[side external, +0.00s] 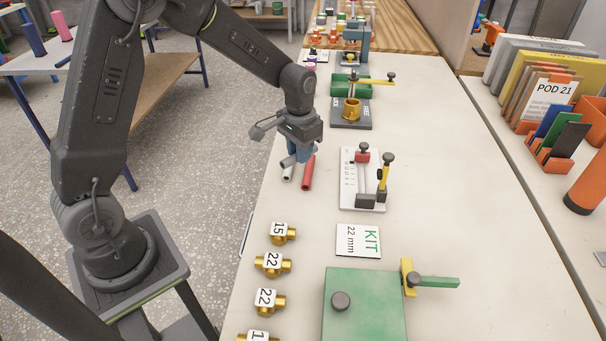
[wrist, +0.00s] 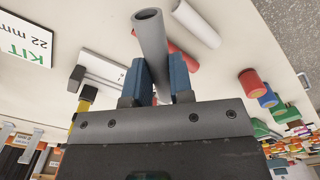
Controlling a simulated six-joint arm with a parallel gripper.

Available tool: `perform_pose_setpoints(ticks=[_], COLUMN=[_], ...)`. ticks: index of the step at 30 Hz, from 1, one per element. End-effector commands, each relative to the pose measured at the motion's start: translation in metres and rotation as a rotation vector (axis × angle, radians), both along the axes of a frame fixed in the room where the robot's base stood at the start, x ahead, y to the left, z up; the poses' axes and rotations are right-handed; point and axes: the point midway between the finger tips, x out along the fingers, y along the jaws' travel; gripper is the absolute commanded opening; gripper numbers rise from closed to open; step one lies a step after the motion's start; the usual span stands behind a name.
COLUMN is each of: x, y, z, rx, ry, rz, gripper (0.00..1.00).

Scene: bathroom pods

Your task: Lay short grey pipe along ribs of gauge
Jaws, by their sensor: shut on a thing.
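My gripper (side external: 300,153) is shut on the short grey pipe (wrist: 151,38), whose open end sticks out past the blue fingers (wrist: 158,75) in the wrist view. In the side view the gripper is just above the bench's left edge, over a red pipe (side external: 308,174) and a white pipe (side external: 288,173). The gauge (side external: 349,177) is a pale marked plate to the right of the gripper, with upright red- and yellow-marked parts. The gauge also shows in part at left in the wrist view (wrist: 101,65). Its ribs are too small to tell.
A KIT 22 mm card (side external: 358,240) lies nearer than the gauge. Several brass fittings (side external: 272,263) line the bench's left edge. A green block (side external: 365,305) is at the front and a dark fixture with a brass part (side external: 352,110) stands behind the gauge. The bench's right half is clear.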

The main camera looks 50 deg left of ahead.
Motion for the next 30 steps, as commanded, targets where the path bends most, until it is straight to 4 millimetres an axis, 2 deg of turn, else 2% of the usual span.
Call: perform_pose_setpoints(ticks=[4,12,19,23,30], x=[0.002,0.004,0.003,0.007,0.03], y=[0.008,0.05,0.069,0.064,0.02], z=[0.009,0.042,0.058,0.055,0.025], rx=[0.036,0.162,0.216,0.224,0.223], ry=[-0.005,-0.047,-0.084,-0.091,-0.09], rz=[-0.151,-0.57,-0.773,-0.811,-0.817], gripper=[0.0,0.0,0.0,0.0,0.0])
